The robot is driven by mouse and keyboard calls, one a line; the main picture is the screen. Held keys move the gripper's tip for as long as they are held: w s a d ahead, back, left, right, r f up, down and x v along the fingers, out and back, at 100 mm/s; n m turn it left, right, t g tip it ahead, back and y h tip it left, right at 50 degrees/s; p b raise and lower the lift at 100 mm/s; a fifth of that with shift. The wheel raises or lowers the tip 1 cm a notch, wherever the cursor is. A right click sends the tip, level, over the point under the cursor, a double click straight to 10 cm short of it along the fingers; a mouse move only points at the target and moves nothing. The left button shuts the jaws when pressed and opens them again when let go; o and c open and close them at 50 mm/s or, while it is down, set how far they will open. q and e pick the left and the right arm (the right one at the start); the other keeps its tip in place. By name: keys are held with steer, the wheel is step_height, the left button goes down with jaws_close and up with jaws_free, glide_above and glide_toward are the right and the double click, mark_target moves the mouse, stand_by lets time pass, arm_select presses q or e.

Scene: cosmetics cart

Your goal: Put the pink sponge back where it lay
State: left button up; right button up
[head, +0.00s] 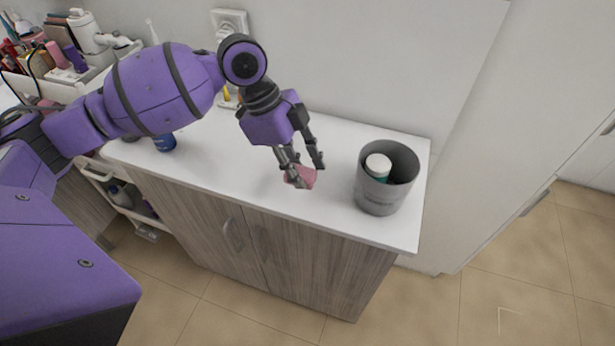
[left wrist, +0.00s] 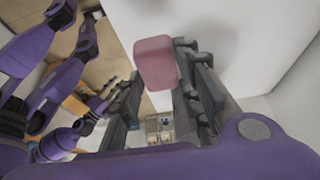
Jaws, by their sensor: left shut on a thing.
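The pink sponge (head: 304,177) is a small block between the fingers of my left gripper (head: 305,172), over the white counter top (head: 235,165), left of the grey bin. In the left wrist view the sponge (left wrist: 155,62) is at the tips of my left gripper (left wrist: 160,75), which is shut on it. I cannot tell whether the sponge touches the counter.
A grey bin (head: 370,197) holding a white-capped bottle (head: 378,165) stands at the counter's right end. A blue container (head: 164,143) stands at the left end. A white cart (head: 52,88) with cosmetics is at the back left. The counter's front middle is clear.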

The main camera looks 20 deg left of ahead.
mark_target(306, 179)
arm_select(q)
steer(key=shift+w+d+f, duration=0.25)
steer(key=shift+w+f, duration=0.4)
steer(key=shift+f, duration=0.2)
steer(key=shift+w+d+f, duration=0.1)
steer(key=shift+w+f, duration=0.1)
steer(key=shift+f, duration=1.55)
steer(key=shift+f, duration=0.1)
steer(key=shift+f, duration=0.1)
steer(key=o, duration=1)
steer(key=v, duration=1.2)
steer(key=shift+d+r, duration=0.1)
steer(key=shift+r, duration=0.15)
